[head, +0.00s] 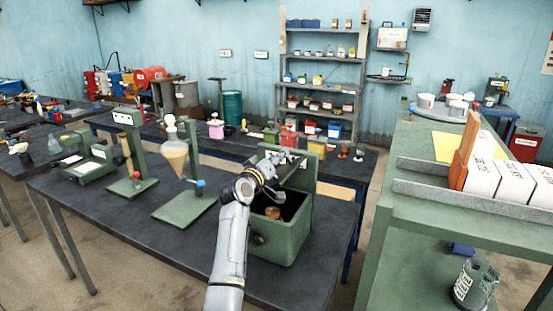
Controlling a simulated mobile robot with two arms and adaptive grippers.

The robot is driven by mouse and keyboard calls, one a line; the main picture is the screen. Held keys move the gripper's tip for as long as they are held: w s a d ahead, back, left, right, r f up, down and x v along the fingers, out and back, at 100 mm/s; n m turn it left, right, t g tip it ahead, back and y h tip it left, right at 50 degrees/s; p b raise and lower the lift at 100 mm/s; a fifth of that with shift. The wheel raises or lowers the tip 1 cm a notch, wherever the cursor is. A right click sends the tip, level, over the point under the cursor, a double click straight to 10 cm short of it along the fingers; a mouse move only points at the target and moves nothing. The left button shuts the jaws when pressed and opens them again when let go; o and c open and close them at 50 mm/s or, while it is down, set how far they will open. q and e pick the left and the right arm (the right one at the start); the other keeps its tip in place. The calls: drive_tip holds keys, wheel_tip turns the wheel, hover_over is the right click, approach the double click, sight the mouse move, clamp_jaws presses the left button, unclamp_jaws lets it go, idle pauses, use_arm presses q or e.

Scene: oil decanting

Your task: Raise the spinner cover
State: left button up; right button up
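The spinner (277,238) is a green box on the dark table, with its top open. An amber-orange item (272,212) shows inside its dark interior. The spinner cover (304,183) is a green panel standing about upright at the back of the box. My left gripper (290,171) is in front of the cover's upper part and above the opening. It overlaps the cover in the picture; I cannot tell whether it touches it. Its fingers are too small and dark to tell whether they are open or shut. My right gripper is not in view.
A stand (187,207) holding a glass funnel (175,157) of amber liquid is left of the spinner, with another green stand (131,187) beyond. A green bench (410,215) with white boxes (482,175) is at right. The table's front left is clear.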

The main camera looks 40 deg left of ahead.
use_arm(q)
drive_tip(key=v, duration=1.2)
drive_tip(key=shift+f, duration=0.2)
